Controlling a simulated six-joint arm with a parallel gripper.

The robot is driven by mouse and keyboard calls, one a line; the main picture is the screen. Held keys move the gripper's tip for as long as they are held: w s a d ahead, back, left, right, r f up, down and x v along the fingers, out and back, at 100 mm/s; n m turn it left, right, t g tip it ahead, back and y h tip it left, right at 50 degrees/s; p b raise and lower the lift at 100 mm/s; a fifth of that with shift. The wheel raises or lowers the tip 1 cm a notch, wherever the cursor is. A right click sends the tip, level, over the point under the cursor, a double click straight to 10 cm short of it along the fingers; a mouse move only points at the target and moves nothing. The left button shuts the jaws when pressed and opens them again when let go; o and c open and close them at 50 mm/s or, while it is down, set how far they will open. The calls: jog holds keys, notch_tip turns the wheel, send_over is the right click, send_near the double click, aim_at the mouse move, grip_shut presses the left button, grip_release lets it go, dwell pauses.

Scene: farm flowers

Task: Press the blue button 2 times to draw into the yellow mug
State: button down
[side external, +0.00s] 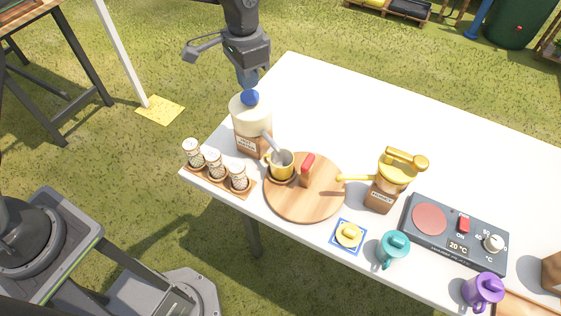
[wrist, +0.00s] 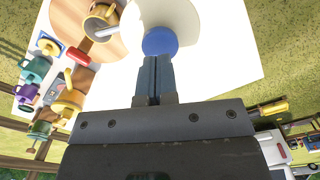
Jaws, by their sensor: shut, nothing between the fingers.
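The blue button (side external: 250,97) sits on top of a cream and wood dispenser (side external: 251,118). In the wrist view the blue button (wrist: 160,41) is right at my fingertips. My gripper (side external: 247,88) is shut and empty, pointing down over the button. Its tips touch or nearly touch the button; I cannot tell which. The yellow mug (side external: 281,165) stands on the round wooden board (side external: 290,208), under the dispenser's grey spout (side external: 267,138). The inside of the mug is not clear.
Three shakers in a wooden rack (side external: 231,186) stand left of the mug. The back of the white table (side external: 340,110) is clear.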

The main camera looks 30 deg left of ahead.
aim_at(250, 95)
jog(key=shift+f, duration=1.75)
jog(key=shift+r, duration=1.75)
jog(key=shift+f, duration=0.1)
dwell(1.2)
jog(key=shift+f, duration=1.6)
jog(key=shift+r, duration=1.7)
